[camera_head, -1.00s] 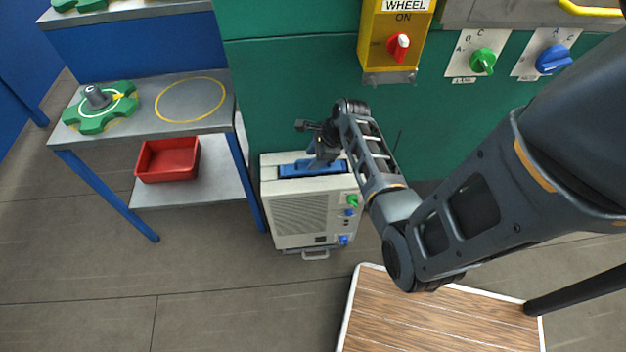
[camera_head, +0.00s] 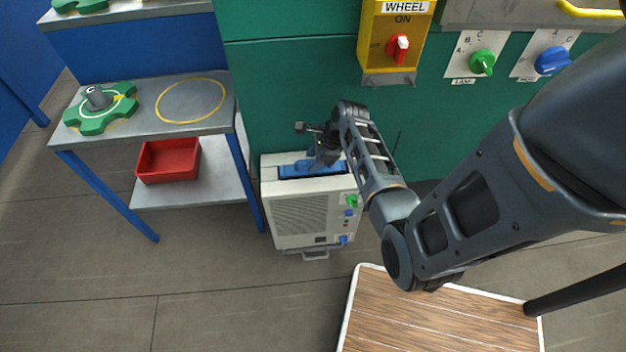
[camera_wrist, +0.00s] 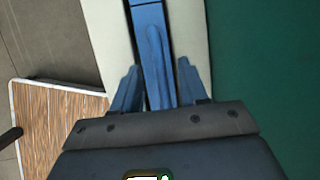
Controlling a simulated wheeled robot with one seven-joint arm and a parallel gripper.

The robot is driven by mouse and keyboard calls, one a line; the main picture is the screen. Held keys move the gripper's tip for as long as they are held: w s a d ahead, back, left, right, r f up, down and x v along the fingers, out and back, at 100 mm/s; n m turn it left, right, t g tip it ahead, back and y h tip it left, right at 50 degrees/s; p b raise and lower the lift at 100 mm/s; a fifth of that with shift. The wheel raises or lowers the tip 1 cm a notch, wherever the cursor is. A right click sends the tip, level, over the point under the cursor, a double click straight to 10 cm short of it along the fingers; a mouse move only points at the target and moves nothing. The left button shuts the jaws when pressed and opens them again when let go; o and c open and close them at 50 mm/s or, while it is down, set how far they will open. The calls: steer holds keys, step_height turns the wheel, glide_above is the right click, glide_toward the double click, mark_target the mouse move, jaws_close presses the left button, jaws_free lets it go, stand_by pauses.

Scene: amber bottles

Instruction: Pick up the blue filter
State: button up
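The blue filter (camera_head: 298,169) lies in the slot on top of a white machine (camera_head: 300,217) in the head view. In the wrist view the filter (camera_wrist: 148,20) is a long blue bar with a raised ridge along its middle. My gripper (camera_head: 318,158) is right over the filter, toward its right part, and hides some of it. In the wrist view my gripper (camera_wrist: 158,66) has its two fingers apart, one on each side of the ridge, with a gap visible beside it. The depth of the fingertips against the filter is hard to tell.
A green cabinet wall (camera_head: 290,100) stands right behind the machine. A blue-legged table (camera_head: 150,84) with a red bin (camera_head: 168,160) on its lower shelf is at the left. A wooden-topped surface (camera_head: 430,315) is in front at the right.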

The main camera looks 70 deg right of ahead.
jaws_close()
stand_by(0.3)
steer(key=shift+r, duration=0.1)
stand_by(0.4)
